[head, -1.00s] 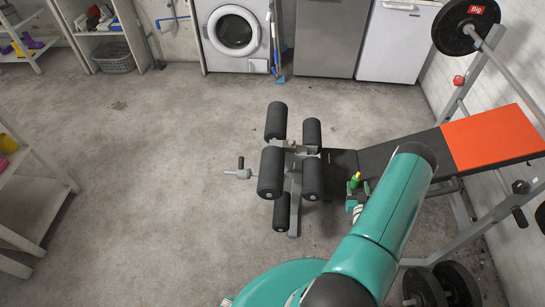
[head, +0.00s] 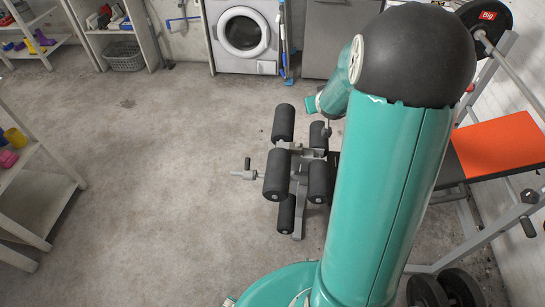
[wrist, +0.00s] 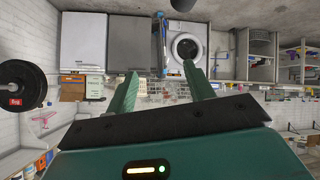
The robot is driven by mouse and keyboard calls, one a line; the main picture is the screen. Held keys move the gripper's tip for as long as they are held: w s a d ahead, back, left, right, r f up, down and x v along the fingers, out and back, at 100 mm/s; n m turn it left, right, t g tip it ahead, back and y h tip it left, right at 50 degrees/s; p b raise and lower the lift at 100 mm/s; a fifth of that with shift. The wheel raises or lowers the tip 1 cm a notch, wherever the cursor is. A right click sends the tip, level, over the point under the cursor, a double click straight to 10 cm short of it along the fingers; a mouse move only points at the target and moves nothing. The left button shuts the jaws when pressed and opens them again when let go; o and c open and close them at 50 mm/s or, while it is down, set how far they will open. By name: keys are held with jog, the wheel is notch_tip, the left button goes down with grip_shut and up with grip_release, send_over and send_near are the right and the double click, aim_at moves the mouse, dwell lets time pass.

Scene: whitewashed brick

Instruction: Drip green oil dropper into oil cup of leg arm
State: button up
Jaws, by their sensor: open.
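The leg arm (head: 297,165) of the weight bench, a grey frame with several black foam rollers, stands mid-floor in the head view. I cannot make out its oil cup. The green oil dropper is not visible now; my raised arm covers much of the bench in the head view. My gripper (wrist: 160,92) is open in the wrist view, its two green fingers spread apart with nothing visible between them. In the head view my wrist end shows beyond the rollers, partly behind my arm, and the fingers cannot be made out there.
The bench's orange pad (head: 497,145) and barbell plate (head: 483,25) are at the right. A washing machine (head: 242,32) stands at the back wall. A white shelf (head: 35,200) is at the left. The floor left of the leg arm is clear. The wrist view is upside down.

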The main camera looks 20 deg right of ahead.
jog(key=s+a+r+g+y, duration=0.1)
jog(key=s+a+r, duration=0.45)
jog(key=a, duration=0.25)
jog(key=s+a+r+g+y, duration=0.1)
jog(key=s+a+r, duration=0.3)
jog(key=a+r, duration=0.3)
jog(key=s+a+r+n+g+y, duration=0.2)
jog(key=s+a, duration=1.1)
jog(key=s, duration=0.3)
jog(key=shift+s, duration=0.3)
jog(key=shift+d, duration=0.15)
